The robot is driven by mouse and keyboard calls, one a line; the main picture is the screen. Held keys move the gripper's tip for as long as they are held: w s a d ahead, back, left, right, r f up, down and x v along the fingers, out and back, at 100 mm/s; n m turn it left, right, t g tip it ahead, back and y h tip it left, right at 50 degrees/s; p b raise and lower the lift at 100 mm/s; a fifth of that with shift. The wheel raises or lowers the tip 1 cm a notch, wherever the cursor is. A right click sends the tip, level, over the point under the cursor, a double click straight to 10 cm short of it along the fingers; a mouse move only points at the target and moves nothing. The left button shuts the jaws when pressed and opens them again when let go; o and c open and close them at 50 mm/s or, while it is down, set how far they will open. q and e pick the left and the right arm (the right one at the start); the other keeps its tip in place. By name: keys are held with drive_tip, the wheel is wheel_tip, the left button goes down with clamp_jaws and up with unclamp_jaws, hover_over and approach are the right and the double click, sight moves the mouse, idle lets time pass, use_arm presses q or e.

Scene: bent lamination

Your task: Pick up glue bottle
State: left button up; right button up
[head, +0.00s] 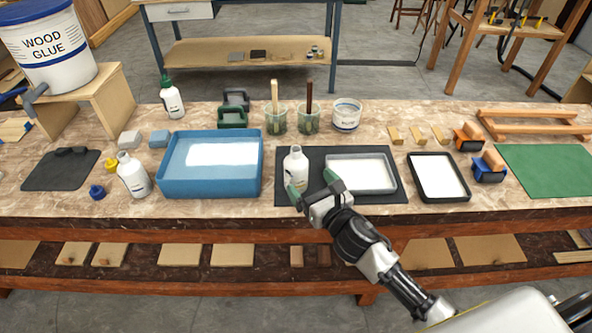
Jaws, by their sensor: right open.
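A white glue bottle (296,166) stands upright on a dark mat (375,201) at the middle of the bench. My right gripper (314,189) reaches in from the lower right, its greenish fingertips apart and empty. Its left fingertip is at the bottle's lower front in the picture; I cannot tell whether they touch. Another white bottle (132,176) stands left of the blue basin, with no cap on. A third white bottle (172,100) with a dark green top stands further back. My left gripper is not in view.
A blue basin (168,187) is left of the mat. A pale tray (362,187) lies on the mat, close to my gripper, and a black tray (424,197) is to its right. Brush jars and a white tub (346,115) stand behind. A glue bucket (50,50) is at far left.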

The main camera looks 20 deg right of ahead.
sight(302, 175)
drive_tip(key=x, duration=0.7)
drive_tip(key=shift+f+p, duration=0.2)
drive_tip(key=shift+p, duration=0.2)
drive_tip(key=shift+s, duration=0.1)
drive_tip(key=c, duration=1.1)
